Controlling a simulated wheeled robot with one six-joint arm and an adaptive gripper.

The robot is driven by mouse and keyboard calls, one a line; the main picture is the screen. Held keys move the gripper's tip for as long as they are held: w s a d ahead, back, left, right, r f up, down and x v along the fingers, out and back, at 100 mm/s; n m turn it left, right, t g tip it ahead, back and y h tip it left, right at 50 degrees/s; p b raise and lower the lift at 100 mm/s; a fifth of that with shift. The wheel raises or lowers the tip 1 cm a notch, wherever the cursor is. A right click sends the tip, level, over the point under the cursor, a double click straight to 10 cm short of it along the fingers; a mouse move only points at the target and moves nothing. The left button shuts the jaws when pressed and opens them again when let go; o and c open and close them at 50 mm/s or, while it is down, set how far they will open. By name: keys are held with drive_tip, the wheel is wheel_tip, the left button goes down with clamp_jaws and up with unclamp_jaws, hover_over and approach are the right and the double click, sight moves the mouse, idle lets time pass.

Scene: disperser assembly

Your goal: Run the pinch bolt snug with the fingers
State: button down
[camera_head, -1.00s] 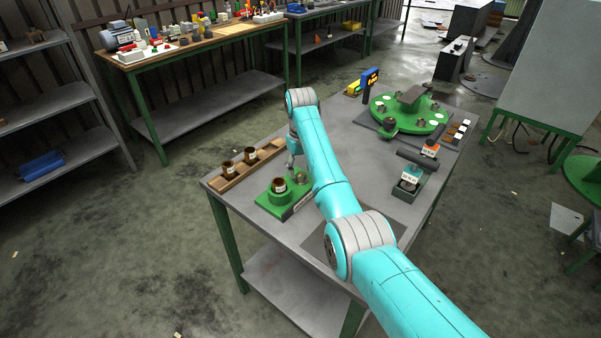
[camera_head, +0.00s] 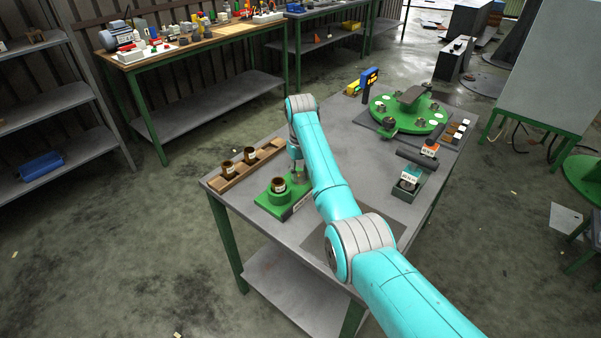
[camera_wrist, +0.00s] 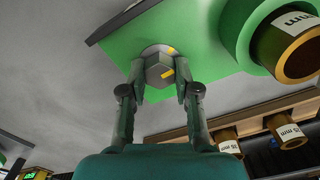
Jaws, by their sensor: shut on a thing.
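The pinch bolt (camera_wrist: 158,68) shows in the wrist view as a grey hex head with yellow marks, at the green fixture (camera_wrist: 195,38). My gripper (camera_wrist: 160,88) has its two fingers closed on either side of the bolt head. In the head view my gripper (camera_head: 297,172) points down at the right part of the green fixture (camera_head: 272,205); its fingertips are too small to make out there. A brown bushing with a white label (camera_wrist: 290,45) sits in the fixture's round green holder, beside the bolt. How far the bolt is threaded in is hidden.
A wooden rack (camera_head: 262,157) with labelled brown bushings stands behind the fixture. The table's middle is clear.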

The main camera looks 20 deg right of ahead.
sight(301, 174)
drive_tip(key=shift+m, duration=1.4)
drive_tip(key=c, duration=0.8)
unclamp_jaws()
drive_tip(key=shift+c, duration=0.2)
wheel_tip(301, 174, up, 12)
